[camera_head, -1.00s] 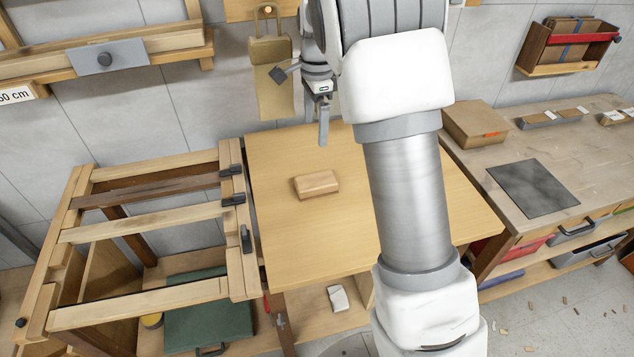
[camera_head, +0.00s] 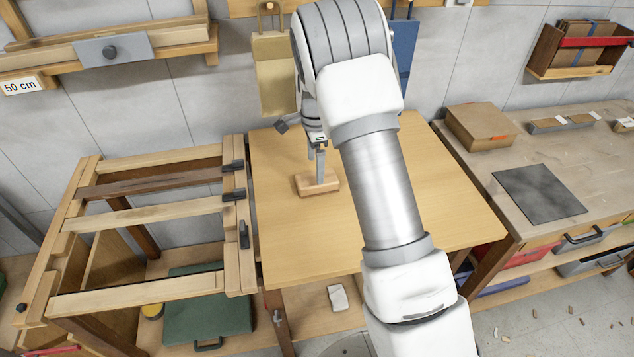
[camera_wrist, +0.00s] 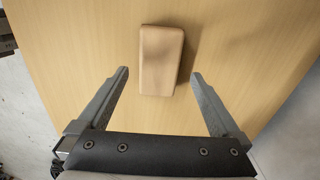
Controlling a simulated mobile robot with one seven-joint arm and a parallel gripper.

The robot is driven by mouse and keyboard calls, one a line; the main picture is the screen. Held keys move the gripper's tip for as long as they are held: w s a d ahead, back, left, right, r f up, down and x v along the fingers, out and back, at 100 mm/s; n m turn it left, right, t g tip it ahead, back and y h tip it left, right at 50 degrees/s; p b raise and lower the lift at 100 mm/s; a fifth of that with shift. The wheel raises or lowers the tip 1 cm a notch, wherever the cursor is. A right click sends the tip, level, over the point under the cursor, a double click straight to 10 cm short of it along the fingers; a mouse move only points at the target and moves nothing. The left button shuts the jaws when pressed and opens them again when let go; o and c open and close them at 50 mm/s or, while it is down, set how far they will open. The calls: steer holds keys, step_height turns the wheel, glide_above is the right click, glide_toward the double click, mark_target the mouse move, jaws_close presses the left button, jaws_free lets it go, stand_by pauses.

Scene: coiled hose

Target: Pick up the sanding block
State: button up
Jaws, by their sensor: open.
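The sanding block (camera_head: 318,188) is a small tan wooden block lying on the light wooden table (camera_head: 290,245). In the wrist view the block (camera_wrist: 160,60) lies lengthwise just beyond my fingertips, centred between their lines. My gripper (camera_head: 319,160) hangs above the block in the head view, and a finger covers part of it. In the wrist view my gripper (camera_wrist: 160,76) is open and empty, with a finger on each side. I cannot tell the exact height of the fingertips over the table.
A slatted wooden frame (camera_head: 150,215) stands left of the table. A workbench (camera_head: 480,170) on the right holds a cardboard box (camera_head: 480,125) and a dark flat plate (camera_head: 540,194). A pale block (camera_head: 338,297) lies on the shelf below. The tabletop around the sanding block is clear.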

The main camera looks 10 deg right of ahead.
steer(key=shift+d+f, duration=0.2)
steer(key=shift+f, duration=2.75)
steer(key=c, duration=1.3)
steer(key=shift+r, duration=0.1)
steer(key=shift+r, duration=0.5)
step_height(320, 180, up, 3)
steer(key=s+d+r, duration=0.1)
steer(key=s+r, duration=0.1)
steer(key=s, duration=0.1)
steer(key=s+d+r, duration=0.2)
steer(key=s, duration=0.2)
steer(key=s+d+r, duration=0.2)
steer(key=s+r, duration=0.1)
steer(key=shift+s, duration=0.3)
